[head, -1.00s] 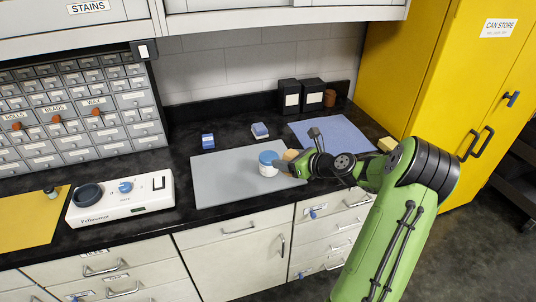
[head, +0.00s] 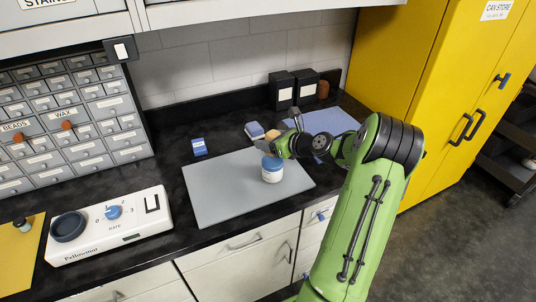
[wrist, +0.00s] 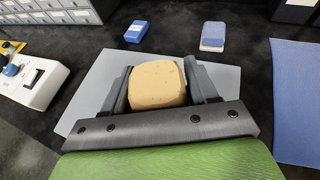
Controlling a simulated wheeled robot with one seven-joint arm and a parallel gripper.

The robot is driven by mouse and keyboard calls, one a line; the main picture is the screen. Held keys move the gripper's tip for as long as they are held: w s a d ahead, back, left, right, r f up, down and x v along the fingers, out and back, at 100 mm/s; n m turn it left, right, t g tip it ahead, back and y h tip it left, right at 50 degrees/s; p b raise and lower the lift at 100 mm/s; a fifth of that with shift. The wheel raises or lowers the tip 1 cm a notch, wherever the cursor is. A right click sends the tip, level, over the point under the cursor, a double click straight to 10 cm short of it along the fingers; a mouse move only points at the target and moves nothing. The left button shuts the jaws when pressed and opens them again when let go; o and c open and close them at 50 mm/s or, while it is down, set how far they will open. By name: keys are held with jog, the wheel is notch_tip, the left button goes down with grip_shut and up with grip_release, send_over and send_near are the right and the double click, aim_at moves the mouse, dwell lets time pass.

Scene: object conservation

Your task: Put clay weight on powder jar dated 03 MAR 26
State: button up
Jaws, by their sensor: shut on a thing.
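The clay weight (wrist: 157,84) is a tan rounded block. It sits between the two fingers of my gripper (wrist: 158,72), which is shut on it. In the head view a bit of the clay weight (head: 276,134) shows past my gripper (head: 270,142). A white jar with a blue lid (head: 272,170) stands upright on the grey mat (head: 220,190). My gripper is close above and behind the lid; I cannot tell if they touch. The jar's label is too small to read. The jar does not show in the wrist view.
A blue box (head: 199,147) and a blue-and-white block (head: 254,130) stand behind the mat. A blue cloth (head: 335,121) lies at right, with two dark canisters (head: 282,90) by the wall. A white dial device (head: 110,228) stands at left. The mat's left part is clear.

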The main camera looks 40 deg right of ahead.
notch_tip(320, 180, down, 4)
jog(key=shift+w+a+f+b, duration=0.1)
jog(key=shift+w+b, duration=0.05)
jog(key=shift+b, duration=0.35)
